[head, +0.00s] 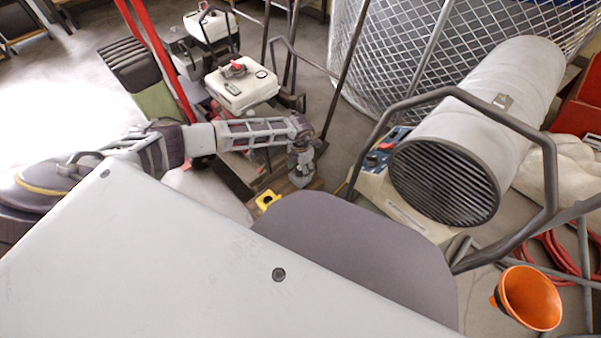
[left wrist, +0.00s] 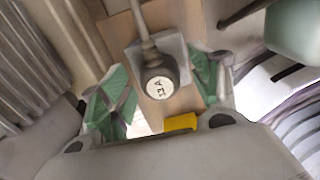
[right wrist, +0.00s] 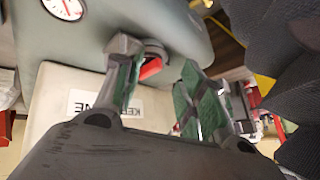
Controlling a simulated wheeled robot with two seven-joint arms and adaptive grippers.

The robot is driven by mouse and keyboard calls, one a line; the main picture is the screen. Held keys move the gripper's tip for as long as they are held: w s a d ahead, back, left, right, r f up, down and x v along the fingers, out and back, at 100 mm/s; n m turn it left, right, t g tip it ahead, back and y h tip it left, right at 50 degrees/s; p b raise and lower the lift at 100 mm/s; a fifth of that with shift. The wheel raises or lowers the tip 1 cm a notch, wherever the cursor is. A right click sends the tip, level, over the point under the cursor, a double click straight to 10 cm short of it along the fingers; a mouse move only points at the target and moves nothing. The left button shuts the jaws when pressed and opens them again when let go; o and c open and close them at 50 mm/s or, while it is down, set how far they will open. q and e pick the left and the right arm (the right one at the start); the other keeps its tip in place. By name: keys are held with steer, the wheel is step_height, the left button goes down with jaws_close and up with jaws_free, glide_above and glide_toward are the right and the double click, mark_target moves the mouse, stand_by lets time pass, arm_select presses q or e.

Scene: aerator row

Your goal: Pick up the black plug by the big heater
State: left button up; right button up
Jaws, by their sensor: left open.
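The dark plug (left wrist: 158,82) has a round pale face with lettering like "13A" and a cable running up from it. It sits over a light grey block on a wooden board in the left wrist view. My left gripper (left wrist: 160,90) is open, with one green-padded finger on each side of the plug. In the head view the left gripper (head: 302,172) points down left of the big grey heater (head: 500,110), and I cannot make out the plug there. My right gripper (right wrist: 155,82) has its fingers apart, near a red part on a pale machine; nothing is clearly held.
A yellow item (left wrist: 180,122) lies close below the plug and shows in the head view (head: 267,199). The heater's dark tube frame (head: 549,165) stands to the right. A white-tanked machine (head: 242,88) stands behind my left arm. An orange funnel (head: 530,298) is at lower right.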

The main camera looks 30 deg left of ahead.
arm_select(q)
steer(key=shift+c, duration=0.2)
steer(key=c, duration=1.1)
steer(key=shift+r, duration=0.2)
arm_select(e)
steer(key=shift+r, duration=0.1)
arm_select(q)
steer(key=shift+r+p, duration=0.55)
steer(key=shift+r, duration=0.35)
step_height(320, 180, up, 6)
steer(key=shift+r+p, duration=0.2)
steer(key=shift+p, duration=1.05)
steer(key=shift+r, duration=0.75)
arm_select(e)
step_height(320, 180, up, 8)
steer(key=d+g+h, duration=0.1)
steer(key=shift+s+d+f+n+g, duration=0.2)
steer(key=shift+d+f+n+g, duration=0.1)
steer(key=shift+n, duration=0.1)
arm_select(q)
steer(key=shift+f, duration=0.15)
steer(key=shift+f, duration=0.35)
arm_select(e)
steer(key=shift+f, duration=0.15)
steer(key=shift+w+a, duration=0.1)
steer(key=shift+a, duration=0.05)
